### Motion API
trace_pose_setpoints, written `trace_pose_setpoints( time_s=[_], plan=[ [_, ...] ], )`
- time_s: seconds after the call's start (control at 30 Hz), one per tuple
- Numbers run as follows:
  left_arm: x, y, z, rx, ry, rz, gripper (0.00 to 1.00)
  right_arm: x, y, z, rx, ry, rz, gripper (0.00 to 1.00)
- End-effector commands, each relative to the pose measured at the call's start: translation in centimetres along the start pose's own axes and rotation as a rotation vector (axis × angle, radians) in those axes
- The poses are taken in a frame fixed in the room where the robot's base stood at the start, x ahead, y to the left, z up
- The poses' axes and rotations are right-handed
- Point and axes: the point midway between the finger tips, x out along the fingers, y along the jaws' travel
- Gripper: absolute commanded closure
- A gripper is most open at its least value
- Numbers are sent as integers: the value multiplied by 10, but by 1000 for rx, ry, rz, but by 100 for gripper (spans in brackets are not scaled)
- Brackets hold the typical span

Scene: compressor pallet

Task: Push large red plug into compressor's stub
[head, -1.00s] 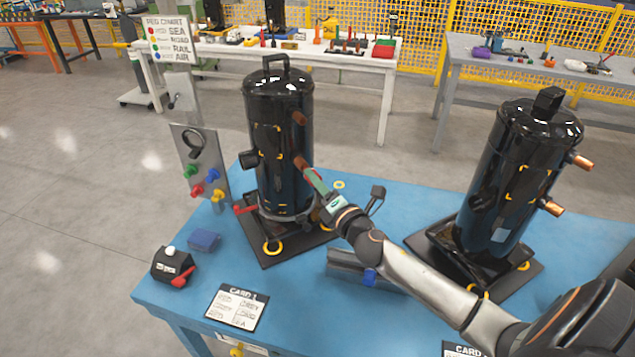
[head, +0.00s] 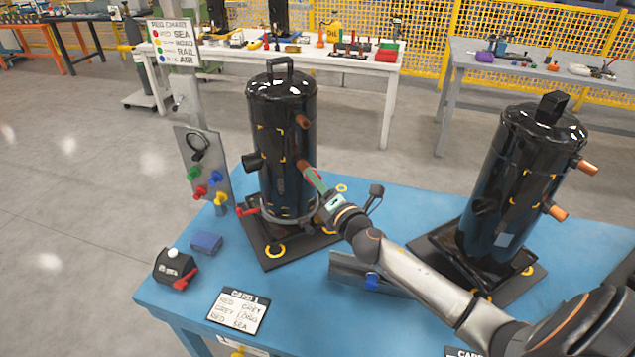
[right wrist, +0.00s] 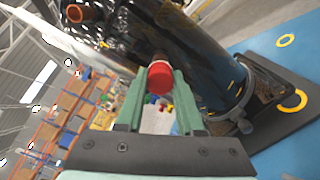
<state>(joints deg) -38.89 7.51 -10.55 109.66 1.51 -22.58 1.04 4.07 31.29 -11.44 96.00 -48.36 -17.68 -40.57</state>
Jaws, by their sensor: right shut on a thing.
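The black compressor (head: 283,150) stands upright on its dark base plate at the left of the blue table. Two copper stubs show on its right side: an upper one (head: 302,121) and a lower one (head: 306,168). My right gripper (head: 318,184) is at the lower stub, its green fingers pointing at it. In the right wrist view the fingers (right wrist: 159,105) are closed around the large red plug (right wrist: 158,82). The plug is in line with the lower stub and appears to meet its mouth; how deep it sits cannot be told. My left gripper is not in view.
A second compressor (head: 525,180) stands at the right of the table. A panel with coloured plugs (head: 203,165), a black box with a red lever (head: 175,268) and a card (head: 238,311) are at the left.

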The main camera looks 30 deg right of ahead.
Motion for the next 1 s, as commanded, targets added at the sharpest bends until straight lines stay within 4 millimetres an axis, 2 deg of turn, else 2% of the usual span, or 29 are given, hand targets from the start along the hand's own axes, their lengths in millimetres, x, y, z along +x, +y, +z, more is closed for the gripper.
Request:
trace_pose_setpoints(
  time_s=[0.97, 1.0],
  plan=[
    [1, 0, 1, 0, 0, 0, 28, 12, 0, 0, 0, 0, 0, 100],
    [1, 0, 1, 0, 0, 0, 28, 12, 0, 0, 0, 0, 0, 60]
  ],
)
